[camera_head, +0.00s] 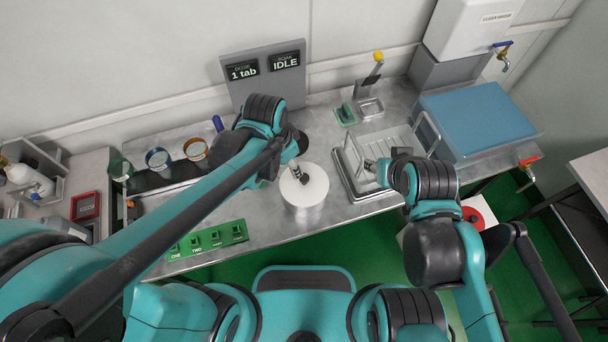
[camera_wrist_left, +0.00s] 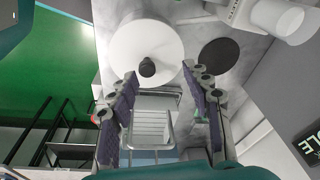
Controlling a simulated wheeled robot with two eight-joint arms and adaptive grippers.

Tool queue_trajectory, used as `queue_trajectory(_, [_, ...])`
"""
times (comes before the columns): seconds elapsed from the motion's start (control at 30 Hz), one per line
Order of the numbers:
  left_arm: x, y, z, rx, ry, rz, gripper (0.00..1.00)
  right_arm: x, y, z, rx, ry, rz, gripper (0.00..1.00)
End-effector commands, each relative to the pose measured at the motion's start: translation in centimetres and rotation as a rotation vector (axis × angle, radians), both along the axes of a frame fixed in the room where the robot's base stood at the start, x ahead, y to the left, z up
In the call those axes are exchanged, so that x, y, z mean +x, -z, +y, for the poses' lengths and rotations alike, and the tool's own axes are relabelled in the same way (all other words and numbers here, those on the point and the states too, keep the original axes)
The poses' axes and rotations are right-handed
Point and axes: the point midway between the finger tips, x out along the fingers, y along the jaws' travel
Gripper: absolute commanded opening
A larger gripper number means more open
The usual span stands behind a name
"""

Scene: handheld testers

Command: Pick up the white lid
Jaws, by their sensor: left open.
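The white lid (camera_head: 315,184) is a round disc with a dark knob in its middle, and it sits on top of a pale round vessel on the metal bench. It also shows in the left wrist view (camera_wrist_left: 140,40), with the black knob (camera_wrist_left: 147,67) near its lower edge. My left gripper (camera_head: 297,172) is over the lid. In the wrist view its two fingers (camera_wrist_left: 160,72) are spread apart and empty, with the knob near the left fingertip. My right gripper (camera_head: 376,166) is by the wire basket (camera_head: 352,165); its jaws are too small to read.
A grey display panel (camera_head: 264,76) stands behind the lid. A blue-topped box (camera_head: 475,118) is at the right of the bench. A green labelled strip (camera_head: 208,240) lies at the front left. A black disc (camera_wrist_left: 218,55) lies beside the lid.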

Motion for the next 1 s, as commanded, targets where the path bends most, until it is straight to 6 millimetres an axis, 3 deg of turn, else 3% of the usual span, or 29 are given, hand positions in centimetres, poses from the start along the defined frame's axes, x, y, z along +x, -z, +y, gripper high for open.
queue_trajectory(0.03, [0.2, -0.2, -1.0, 0.008, 0.054, 0.020, 0.49, 0.0, -1.0, 0.0, 0.000, 0.000, 0.000, 0.40])
queue_trajectory(0.23, [0.0, 1.0, -2.7, 0.026, 0.166, 0.068, 0.49, 0.0, -1.6, 0.0, 0.000, 0.000, 0.000, 0.40])
queue_trajectory(0.57, [0.2, 4.4, -3.3, 0.027, 0.172, 0.070, 0.49, 0.0, 0.0, 0.0, 0.000, 0.000, 0.000, 0.40])
queue_trajectory(0.8, [0.5, 7.9, -4.1, 0.028, 0.171, 0.069, 0.49, 0.0, 1.9, 0.0, 0.000, 0.000, 0.000, 0.40])
queue_trajectory(1.0, [0.5, 8.6, -4.1, 0.027, 0.170, 0.068, 0.49, 0.0, 2.0, 0.0, 0.000, 0.000, 0.000, 0.40])
